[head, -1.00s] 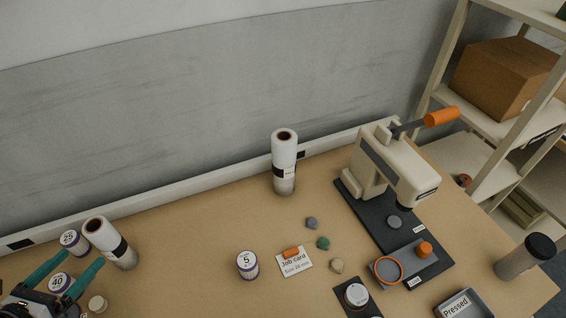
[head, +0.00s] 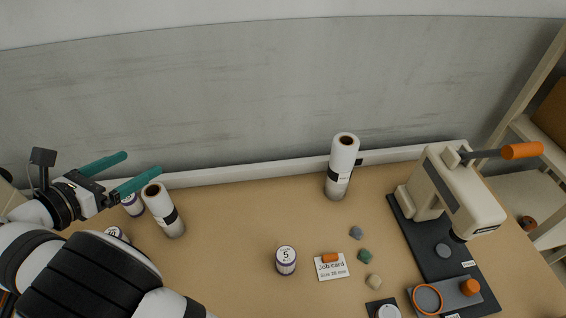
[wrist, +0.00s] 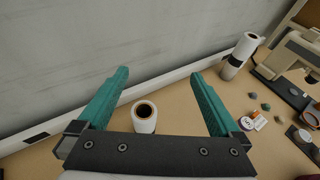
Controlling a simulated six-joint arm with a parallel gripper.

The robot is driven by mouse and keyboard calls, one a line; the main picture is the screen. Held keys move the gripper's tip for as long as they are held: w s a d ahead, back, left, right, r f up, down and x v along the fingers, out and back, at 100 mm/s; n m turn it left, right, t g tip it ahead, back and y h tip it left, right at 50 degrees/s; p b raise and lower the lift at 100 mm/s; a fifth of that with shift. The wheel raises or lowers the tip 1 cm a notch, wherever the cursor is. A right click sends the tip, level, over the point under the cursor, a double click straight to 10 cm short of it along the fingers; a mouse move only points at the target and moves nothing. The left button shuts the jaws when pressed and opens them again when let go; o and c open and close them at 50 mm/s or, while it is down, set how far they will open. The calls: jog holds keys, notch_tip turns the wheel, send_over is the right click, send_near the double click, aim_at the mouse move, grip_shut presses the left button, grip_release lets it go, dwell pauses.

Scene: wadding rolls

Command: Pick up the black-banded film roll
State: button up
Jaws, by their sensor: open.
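Two upright white film rolls show. The left roll (head: 157,199) has a dark band around its lower part and a brown core hole on top. The right roll (head: 342,152) stands near the back wall and also has a dark band, with a pale patch below it. My gripper (head: 143,163) is open and empty, its teal fingers above and behind the left roll. In the wrist view my gripper (wrist: 160,73) has the left roll (wrist: 144,124) low between its fingers, partly hidden by the palm. The right roll (wrist: 243,49) is beyond the right finger.
Small labelled jars stand by the left roll, and a jar marked 5 (head: 286,259) stands mid-table. A job card (head: 332,267), several pebbles and a lever press (head: 455,190) are to the right. The wall ledge (head: 260,169) runs behind. Bare table lies between the rolls.

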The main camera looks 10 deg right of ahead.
aim_at(344, 153)
jog(key=w+d+r+m+h, duration=0.1)
jog(key=w+d, duration=0.2)
jog(key=d, duration=0.8)
jog(key=w+d+r, duration=0.1)
jog(key=w+d, duration=0.1)
jog(key=d, duration=0.8)
jog(key=s+d+f+g, duration=0.1)
jog(key=s+d+f, duration=0.15)
jog(key=d, duration=0.55)
jog(key=s+d+f+g, duration=0.1)
jog(key=s+d, duration=0.3)
jog(key=d, duration=0.4)
jog(key=shift+m, duration=0.3)
jog(key=w+d+f, duration=0.3)
jog(key=f, duration=0.1)
jog(key=w+d+f, duration=0.2)
jog(key=w+f, duration=0.1)
jog(key=w, duration=0.1)
jog(key=w+d+f, duration=0.3)
jog(key=w+f, duration=0.1)
jog(key=shift+d+f, duration=0.35)
jog(key=shift+h, duration=0.3)
grip_shut()
